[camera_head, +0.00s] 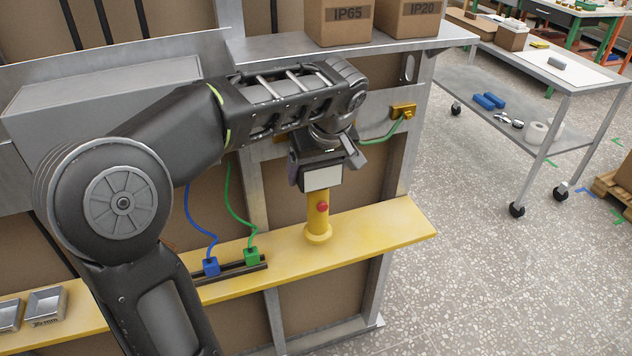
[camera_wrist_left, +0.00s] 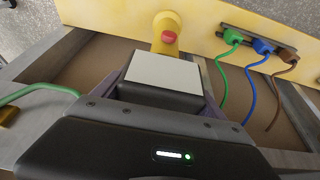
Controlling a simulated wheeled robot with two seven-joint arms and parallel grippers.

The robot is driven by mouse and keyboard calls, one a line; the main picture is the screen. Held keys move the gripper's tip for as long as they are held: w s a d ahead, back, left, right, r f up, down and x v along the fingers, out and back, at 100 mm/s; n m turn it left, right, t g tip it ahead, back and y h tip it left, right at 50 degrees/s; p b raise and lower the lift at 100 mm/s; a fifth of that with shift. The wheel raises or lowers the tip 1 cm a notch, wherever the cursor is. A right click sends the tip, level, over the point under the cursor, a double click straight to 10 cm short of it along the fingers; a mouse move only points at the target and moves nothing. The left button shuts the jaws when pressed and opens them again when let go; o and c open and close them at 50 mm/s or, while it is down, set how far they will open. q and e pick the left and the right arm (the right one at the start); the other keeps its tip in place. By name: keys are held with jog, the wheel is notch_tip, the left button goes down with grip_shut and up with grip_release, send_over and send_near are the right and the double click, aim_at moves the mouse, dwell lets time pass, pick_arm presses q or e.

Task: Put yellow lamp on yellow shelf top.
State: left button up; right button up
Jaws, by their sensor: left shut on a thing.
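The yellow lamp (camera_head: 318,218) is an upright yellow post with a round base and a red button on its side. Its base is at the top of the yellow shelf (camera_head: 385,228), towards the shelf's right end; I cannot tell whether it touches or hovers just above. My left gripper (camera_head: 320,186) is shut on the lamp's upper part, which the gripper hides. In the left wrist view the lamp (camera_wrist_left: 164,40) shows beyond the gripper, over the yellow shelf (camera_wrist_left: 110,14). My right gripper is not in view.
Blue (camera_head: 211,266) and green (camera_head: 251,256) plugs with cables sit on a dark rail left of the lamp. A brown plug (camera_wrist_left: 288,53) shows in the wrist view. A yellow socket (camera_head: 403,111) is on the wall. Cardboard boxes (camera_head: 338,22) stand above. The shelf's right end is clear.

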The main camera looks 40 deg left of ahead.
aim_at(322, 162)
pick_arm(q)
notch_tip(322, 162, down, 3)
jog(key=shift+a+p, duration=0.1)
jog(key=shift+p, duration=0.35)
jog(key=shift+w+a+f, duration=0.1)
jog(key=shift+f, duration=0.2)
jog(key=shift+f, duration=0.2)
jog(key=o, duration=2)
jog(key=v, duration=1.2)
jog(key=shift+r+b, duration=0.25)
jog(key=shift+b, duration=0.05)
